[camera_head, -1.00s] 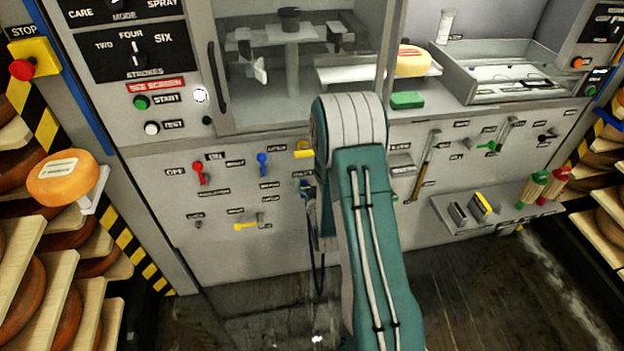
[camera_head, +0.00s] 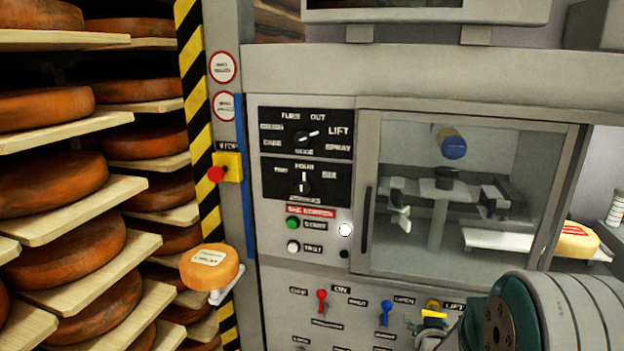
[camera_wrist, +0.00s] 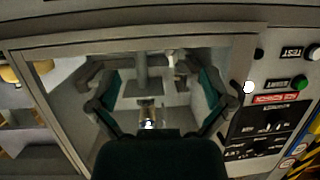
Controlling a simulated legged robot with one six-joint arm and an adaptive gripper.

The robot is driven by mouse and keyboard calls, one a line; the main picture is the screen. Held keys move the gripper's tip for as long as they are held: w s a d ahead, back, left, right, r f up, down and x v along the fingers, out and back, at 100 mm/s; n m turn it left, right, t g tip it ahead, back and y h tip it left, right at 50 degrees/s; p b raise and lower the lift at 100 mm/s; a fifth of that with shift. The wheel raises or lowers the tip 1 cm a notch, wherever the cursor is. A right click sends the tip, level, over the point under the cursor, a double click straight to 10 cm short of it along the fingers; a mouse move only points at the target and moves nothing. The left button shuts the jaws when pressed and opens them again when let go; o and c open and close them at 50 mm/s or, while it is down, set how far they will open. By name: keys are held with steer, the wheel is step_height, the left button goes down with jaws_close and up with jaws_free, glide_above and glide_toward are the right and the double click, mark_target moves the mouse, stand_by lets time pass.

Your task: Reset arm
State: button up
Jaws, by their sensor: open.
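My gripper (camera_wrist: 152,78) shows in the wrist view with its two green-and-dark fingers spread wide and nothing between them. It faces the glass door of the machine cabinet (camera_wrist: 30,85), whose labels appear upside down there.
An orange cheese wheel (camera_head: 209,267) sits on a small support at the left, by racks of cheese wheels (camera_head: 55,185). A yellowish cheese (camera_head: 577,240) lies right of the chamber. A red stop button (camera_head: 216,174), dials and levers line the cabinet front.

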steer(key=s+a+r+g+y, duration=0.1)
steer(key=s+a+r+g, duration=0.1)
steer(key=s, duration=0.8)
steer(key=s+a+r+n+g+y, duration=0.1)
steer(key=s+a+r+g, duration=0.2)
steer(key=s+a+r, duration=0.2)
steer(key=s+a+r+n+g+y, duration=0.1)
steer(key=s+a+r+g, duration=0.2)
steer(key=s, duration=1.1)
step_height(320, 180, up, 3)
steer(key=shift+s+a+r, duration=0.15)
steer(key=shift+s+a, duration=0.15)
steer(key=shift+a, duration=0.2)
